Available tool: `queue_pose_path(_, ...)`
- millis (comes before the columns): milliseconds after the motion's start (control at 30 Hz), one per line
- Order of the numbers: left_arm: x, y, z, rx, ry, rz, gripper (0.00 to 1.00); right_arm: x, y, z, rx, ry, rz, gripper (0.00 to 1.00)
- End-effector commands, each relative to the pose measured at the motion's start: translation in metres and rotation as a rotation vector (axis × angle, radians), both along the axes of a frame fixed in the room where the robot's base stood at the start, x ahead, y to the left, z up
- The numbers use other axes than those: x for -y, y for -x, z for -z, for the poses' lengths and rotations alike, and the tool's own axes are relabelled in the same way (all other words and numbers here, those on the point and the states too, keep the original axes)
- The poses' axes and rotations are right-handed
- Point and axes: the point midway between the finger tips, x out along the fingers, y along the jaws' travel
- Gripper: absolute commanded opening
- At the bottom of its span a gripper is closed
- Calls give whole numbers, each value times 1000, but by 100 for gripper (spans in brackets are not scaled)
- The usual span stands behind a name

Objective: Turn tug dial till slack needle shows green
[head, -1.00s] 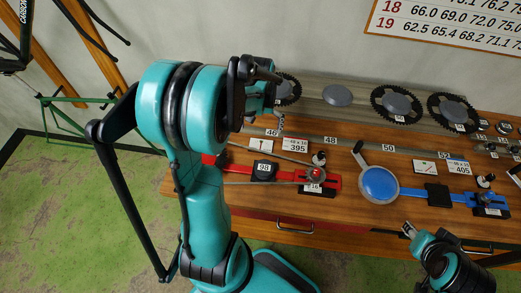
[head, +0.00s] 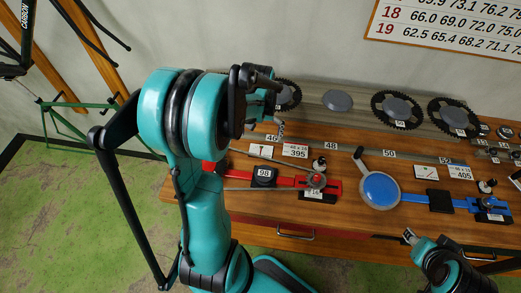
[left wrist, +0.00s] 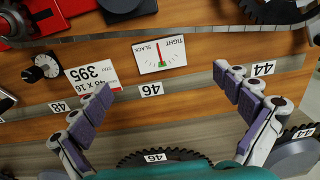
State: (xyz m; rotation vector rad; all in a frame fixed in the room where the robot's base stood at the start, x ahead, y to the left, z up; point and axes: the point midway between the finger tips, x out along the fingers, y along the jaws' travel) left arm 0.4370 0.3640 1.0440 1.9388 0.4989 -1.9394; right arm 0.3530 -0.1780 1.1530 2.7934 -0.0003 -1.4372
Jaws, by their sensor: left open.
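A small white gauge card (left wrist: 160,54) marked TIGHT and SLACK lies upside down in the left wrist view. Its red needle stands near mid-scale; a small green patch shows by its lower end. A black knob (left wrist: 40,68) with a white mark, likely the tug dial, sits left of it; it also shows in the head view (head: 319,162), beside the red chain fixture (head: 335,187). My left gripper (left wrist: 163,84) is open and empty, its purple-padded fingers apart above the bench around the gauge's side. My right gripper (head: 409,237) is at the lower right; its jaws are unclear.
A blue fixture with a round blue disc (head: 380,187) and its own knob (head: 486,186) lies to the right. Chainrings (head: 397,108) stand along the back of the wooden bench (head: 345,222).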

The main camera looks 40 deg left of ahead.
Motion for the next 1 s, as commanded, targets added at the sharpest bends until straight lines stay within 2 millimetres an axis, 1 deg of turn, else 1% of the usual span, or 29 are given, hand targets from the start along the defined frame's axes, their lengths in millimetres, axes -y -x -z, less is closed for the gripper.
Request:
queue_pose_path(33,0,0,-9,0,0,0,100,0,0,-7,0,0,0,40)
queue_pose_path(167,0,0,-30,0,0,0,100,0,0,-23,0,0,0,40)
queue_pose_path(400,0,0,-77,0,0,0,100,0,0,-58,0,0,0,40)
queue_pose_path(533,0,0,-92,0,0,0,100,0,0,-68,0,0,0,40)
queue_pose_path(633,0,0,-95,0,0,0,100,0,0,-69,0,0,0,40)
queue_pose_path(833,2,0,-93,4,-2,4,100,0,0,-65,0,0,0,40)
queue_pose_path(933,13,2,-90,29,-12,28,100,0,0,-54,0,0,0,40)
queue_pose_path(1000,27,5,-87,64,-27,60,100,0,0,-39,0,0,0,40)
